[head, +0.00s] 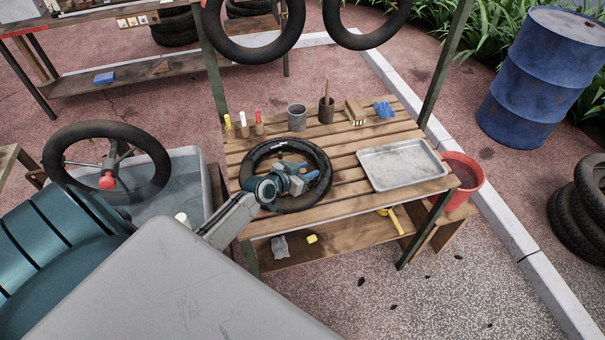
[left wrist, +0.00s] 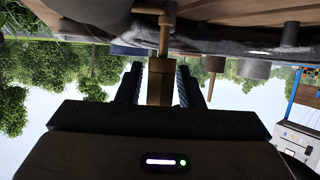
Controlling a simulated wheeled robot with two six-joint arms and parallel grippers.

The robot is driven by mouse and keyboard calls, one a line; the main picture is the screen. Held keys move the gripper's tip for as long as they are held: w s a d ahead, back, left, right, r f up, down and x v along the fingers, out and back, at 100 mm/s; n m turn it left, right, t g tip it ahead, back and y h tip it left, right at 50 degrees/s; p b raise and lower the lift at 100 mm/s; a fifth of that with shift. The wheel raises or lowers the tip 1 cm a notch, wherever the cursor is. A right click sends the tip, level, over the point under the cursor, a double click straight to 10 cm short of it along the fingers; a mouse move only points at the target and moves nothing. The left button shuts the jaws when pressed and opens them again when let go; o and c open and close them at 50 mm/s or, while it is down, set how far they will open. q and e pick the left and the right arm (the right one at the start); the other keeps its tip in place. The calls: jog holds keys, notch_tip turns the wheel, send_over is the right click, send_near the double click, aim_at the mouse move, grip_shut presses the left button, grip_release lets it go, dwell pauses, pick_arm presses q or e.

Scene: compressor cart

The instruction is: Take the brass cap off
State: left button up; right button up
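A black inner tube (head: 322,155) lies flat on the slatted wooden bench (head: 345,205). In the left wrist view, a thin stem (left wrist: 165,38) ends in a brass cap (left wrist: 160,85). My left gripper (head: 300,179) is over the tube, its blue fingers apart. In the left wrist view the fingers (left wrist: 161,80) stand on both sides of the cap, with what looks like a narrow gap on each side. The cap is between them and does not look clamped. In the head view the cap is hidden or too small to make out. My right gripper is in neither view.
A metal tray (head: 402,164) lies right of the tube. Small tyre tools, a grey cup (head: 297,117), a brown pot (head: 327,109) and a brush (head: 355,111) line the back.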

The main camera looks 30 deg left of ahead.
pick_arm(q)
grip_shut()
jog(key=shift+r, duration=0.1)
jog(key=shift+r, duration=0.45)
jog(key=v, duration=0.3)
jog(key=b+v, duration=0.1)
jog(key=v, duration=0.5)
jog(key=shift+s+f+b, duration=0.1)
jog(key=shift+s+b, duration=0.3)
jog(key=shift+s, duration=0.1)
jog(key=s+a+r+p, duration=0.1)
jog(key=s+r+p, duration=0.5)
jog(key=p, duration=0.1)
jog(key=shift+s+a, duration=0.15)
jog(key=shift+s, duration=0.1)
jog(key=shift+f, duration=0.1)
